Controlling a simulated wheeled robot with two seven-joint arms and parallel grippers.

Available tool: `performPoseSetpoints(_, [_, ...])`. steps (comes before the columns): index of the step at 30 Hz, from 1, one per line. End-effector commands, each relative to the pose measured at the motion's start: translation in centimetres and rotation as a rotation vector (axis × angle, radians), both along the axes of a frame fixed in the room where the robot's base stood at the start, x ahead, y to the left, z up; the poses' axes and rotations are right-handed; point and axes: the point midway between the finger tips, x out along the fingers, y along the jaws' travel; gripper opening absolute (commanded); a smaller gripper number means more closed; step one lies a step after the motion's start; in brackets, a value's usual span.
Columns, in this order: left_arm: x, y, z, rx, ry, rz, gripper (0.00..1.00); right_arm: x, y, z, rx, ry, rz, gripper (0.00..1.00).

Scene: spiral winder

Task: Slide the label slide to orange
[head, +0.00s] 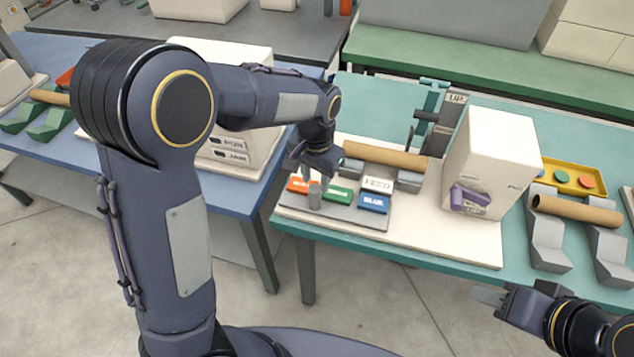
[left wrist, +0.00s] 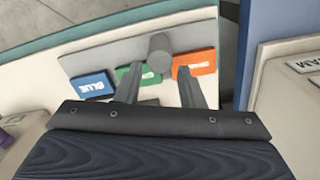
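The label slide's grey cylindrical knob (head: 315,195) stands on a grey plate (head: 345,214) in front of the orange label (head: 298,185), the green label (head: 338,195) and the blue label (head: 374,203). In the left wrist view the knob (left wrist: 160,54) is between the green label (left wrist: 137,74) and the orange label (left wrist: 195,64), nearer the gap than either centre. My left gripper (left wrist: 158,72) is open, its two fingers apart on either side of the knob. Contact cannot be told. My right gripper (head: 490,296) is at the lower right, away from the slide; its opening is unclear.
A white FEED block (head: 377,184) stands behind the labels. A brown tube (head: 385,155) lies on grey supports behind it. A white machine box (head: 487,160) with a purple part (head: 470,198) stands to the right. Another tube (head: 577,210) rests on a grey cradle further right.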

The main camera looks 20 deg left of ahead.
Motion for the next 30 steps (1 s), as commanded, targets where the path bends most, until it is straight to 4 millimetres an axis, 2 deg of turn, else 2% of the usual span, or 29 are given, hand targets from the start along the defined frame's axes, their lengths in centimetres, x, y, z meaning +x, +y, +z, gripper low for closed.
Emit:
performPoseSetpoints(12, [-0.2, 0.0, -6.2, -0.001, 0.004, 0.002, 0.35, 0.0, 0.0, 0.1, 0.0, 0.0, 0.0, 0.36])
performPoseSetpoints(17, [-0.1, 0.0, -7.1, -0.002, 0.002, 0.002, 0.35, 0.0, 0.0, 0.1, 0.0, 0.0, 0.0, 0.36])
performPoseSetpoints(24, [-0.1, 0.0, -7.2, -0.003, 0.001, 0.002, 0.35, 0.0, 0.0, 0.1, 0.0, 0.0, 0.0, 0.36])
performPoseSetpoints(30, [-0.1, 0.0, -7.2, -0.003, 0.001, 0.002, 0.1, 0.0, 0.0, 0.1, 0.0, 0.0, 0.0, 0.36])
